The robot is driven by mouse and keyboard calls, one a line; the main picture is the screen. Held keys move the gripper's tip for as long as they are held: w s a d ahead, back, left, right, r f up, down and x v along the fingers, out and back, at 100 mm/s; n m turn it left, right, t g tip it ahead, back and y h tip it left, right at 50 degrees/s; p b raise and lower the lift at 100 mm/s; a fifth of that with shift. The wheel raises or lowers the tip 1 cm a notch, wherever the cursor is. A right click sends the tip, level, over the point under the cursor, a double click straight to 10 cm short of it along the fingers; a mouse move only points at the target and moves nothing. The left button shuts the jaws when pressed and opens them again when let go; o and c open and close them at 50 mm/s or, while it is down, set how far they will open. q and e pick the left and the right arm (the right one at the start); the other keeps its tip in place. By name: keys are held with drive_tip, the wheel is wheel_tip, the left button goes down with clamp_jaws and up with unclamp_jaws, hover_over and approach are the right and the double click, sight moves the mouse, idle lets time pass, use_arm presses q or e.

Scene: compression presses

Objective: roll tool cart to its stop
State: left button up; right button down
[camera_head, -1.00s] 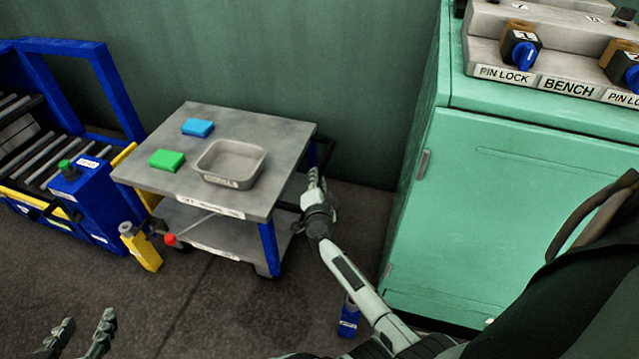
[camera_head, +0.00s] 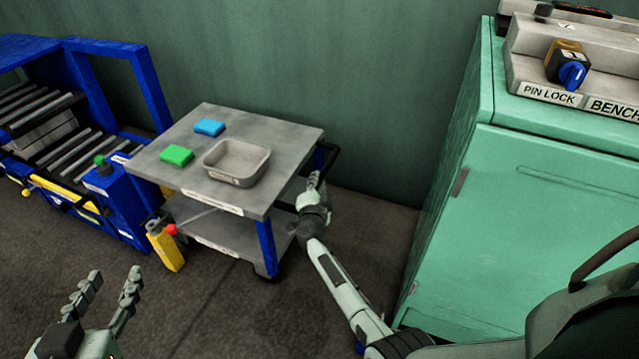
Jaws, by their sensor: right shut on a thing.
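The tool cart (camera_head: 292,150) has a grey top, a lower shelf and blue legs. It stands in the middle left of the head view, close to the blue roller frame. My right gripper (camera_head: 314,184) is shut on the cart's black handle (camera_head: 331,160) at its right end; the fingertips are partly hidden. A yellow post (camera_head: 166,250) with a grey top stands at the cart's left front, beside a red knob (camera_head: 171,229) at the lower shelf. I cannot tell whether they touch. My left gripper (camera_head: 106,285) is open and empty at the lower left.
A grey tray (camera_head: 236,179), a green block (camera_head: 176,155) and a blue block (camera_head: 209,127) sit on the cart. The blue roller frame (camera_head: 125,205) stands left. A green cabinet (camera_head: 530,220) stands right. Floor in front of the cart is clear.

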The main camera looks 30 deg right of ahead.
drive_tip(key=shift+w+a+r, duration=0.15)
drive_tip(key=shift+w+a, duration=0.1)
drive_tip(key=shift+a, duration=0.05)
drive_tip(key=c, duration=1.4)
unclamp_jaws()
drive_tip(key=shift+d, duration=0.1)
